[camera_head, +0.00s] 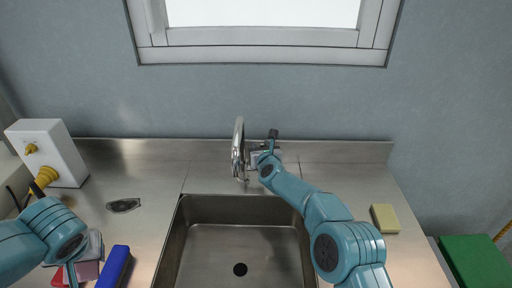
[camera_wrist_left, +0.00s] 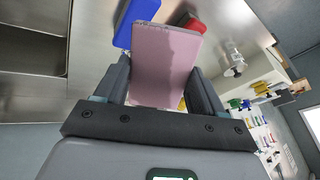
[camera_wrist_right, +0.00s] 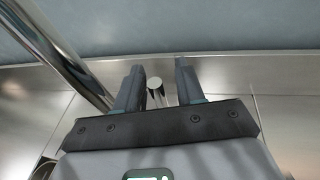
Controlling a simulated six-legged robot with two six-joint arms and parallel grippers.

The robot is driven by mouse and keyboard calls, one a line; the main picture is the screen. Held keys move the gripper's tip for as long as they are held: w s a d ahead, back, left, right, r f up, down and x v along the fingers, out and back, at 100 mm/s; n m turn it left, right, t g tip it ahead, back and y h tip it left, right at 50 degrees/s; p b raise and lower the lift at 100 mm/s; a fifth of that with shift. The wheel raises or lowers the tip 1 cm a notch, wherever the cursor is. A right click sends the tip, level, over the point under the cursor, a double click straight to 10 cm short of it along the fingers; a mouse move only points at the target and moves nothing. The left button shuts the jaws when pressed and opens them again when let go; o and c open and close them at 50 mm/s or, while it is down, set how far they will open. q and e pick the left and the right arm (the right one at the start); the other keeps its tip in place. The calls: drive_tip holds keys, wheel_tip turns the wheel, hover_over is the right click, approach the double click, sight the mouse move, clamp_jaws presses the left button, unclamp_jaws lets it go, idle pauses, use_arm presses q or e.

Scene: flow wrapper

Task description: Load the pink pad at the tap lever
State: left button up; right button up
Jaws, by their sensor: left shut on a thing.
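The pink pad (camera_wrist_left: 165,62) is between the fingers of my left gripper (camera_wrist_left: 160,90), which is shut on it. In the head view the pink pad (camera_head: 88,270) shows partly below the left gripper (camera_head: 88,250), at the front left of the counter. The chrome tap (camera_head: 238,150) stands behind the sink. My right gripper (camera_head: 264,152) is open just right of the tap. In the right wrist view a round metal lever end (camera_wrist_right: 154,84) sits between the fingers of the right gripper (camera_wrist_right: 158,85), with gaps on both sides. The lever is hidden by the gripper in the head view.
A blue block (camera_head: 114,267) and a red block (camera_head: 58,278) lie near the pad. The sink basin (camera_head: 215,240) is empty. A yellow sponge (camera_head: 384,218) lies at right, beside a green box (camera_head: 474,262). A white box (camera_head: 48,150) with yellow fittings stands at left.

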drive_tip(key=shift+s, duration=0.1)
use_arm(q)
drive_tip(key=shift+s+f, duration=0.1)
drive_tip(key=shift+f, duration=0.05)
drive_tip(key=shift+f+b, duration=0.4)
drive_tip(key=shift+b, duration=0.2)
use_arm(e)
drive_tip(key=shift+s+d, duration=0.1)
drive_tip(key=shift+s, duration=0.35)
use_arm(q)
wheel_tip(320, 180, down, 5)
drive_tip(key=b, duration=0.5)
use_arm(e)
drive_tip(key=v, duration=1.1)
drive_tip(key=shift+r, duration=0.1)
